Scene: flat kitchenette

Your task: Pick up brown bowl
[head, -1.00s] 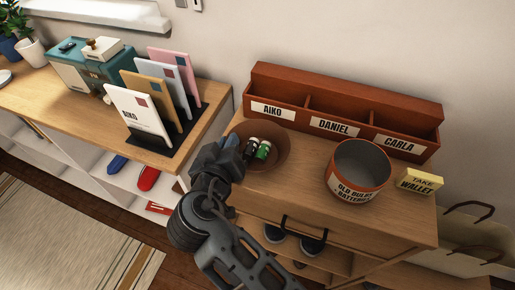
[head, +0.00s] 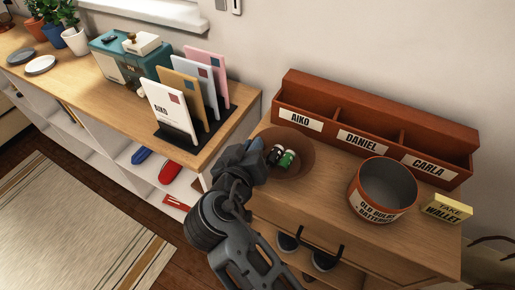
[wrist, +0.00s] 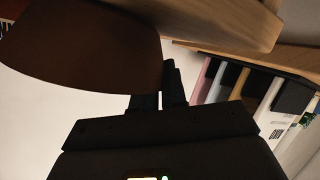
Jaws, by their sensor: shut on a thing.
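The brown bowl (head: 306,156) is on or just above the left end of the wooden cabinet top in the head view. It holds small batteries (head: 286,159), one with a green band and one dark. My gripper (head: 257,158) is shut on the bowl's left rim. In the wrist view the bowl (wrist: 80,50) fills the upper left, its wall running to my fingers (wrist: 160,87). Whether the bowl's base touches the cabinet top is hidden.
A brown mail organizer (head: 385,138) stands behind the bowl. A round bin (head: 383,212) for old bulbs and batteries stands to the right, beside a yellow note (head: 447,208). An envelope rack (head: 182,138) stands on the left counter.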

